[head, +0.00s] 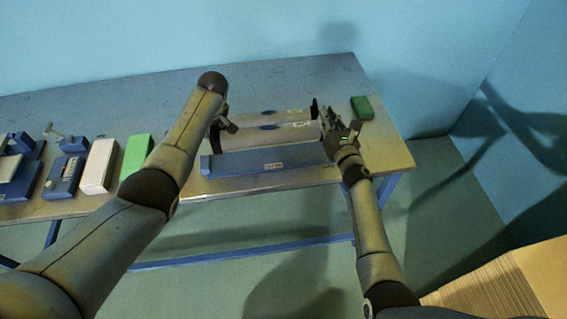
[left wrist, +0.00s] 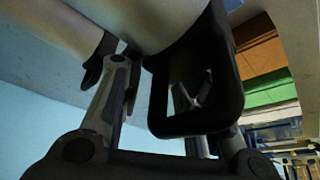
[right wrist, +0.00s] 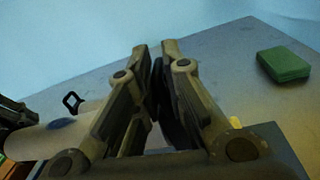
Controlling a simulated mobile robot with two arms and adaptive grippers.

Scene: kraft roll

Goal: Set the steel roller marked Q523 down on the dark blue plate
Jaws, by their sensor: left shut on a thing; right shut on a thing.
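A pale steel roller (head: 276,136) with a small label and a dark blue patch lies lengthwise between my grippers in the head view; its label is too small to read. My left gripper (head: 219,122), partly hidden by its arm, is shut at the roller's left end. My right gripper (head: 328,122) is shut at its right end. The roller fills the top of the left wrist view (left wrist: 150,18) and shows at left in the right wrist view (right wrist: 60,137). The dark blue plate (head: 240,164), long and labelled, lies in front of it. Any gap beneath the roller cannot be told.
A second roller (head: 262,118) lies just behind. A green block (head: 362,107) sits at the table's right end. A bright green block (head: 136,154), a white block (head: 98,165) and a blue device (head: 64,174) stand at left. The table's back (head: 150,100) is clear.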

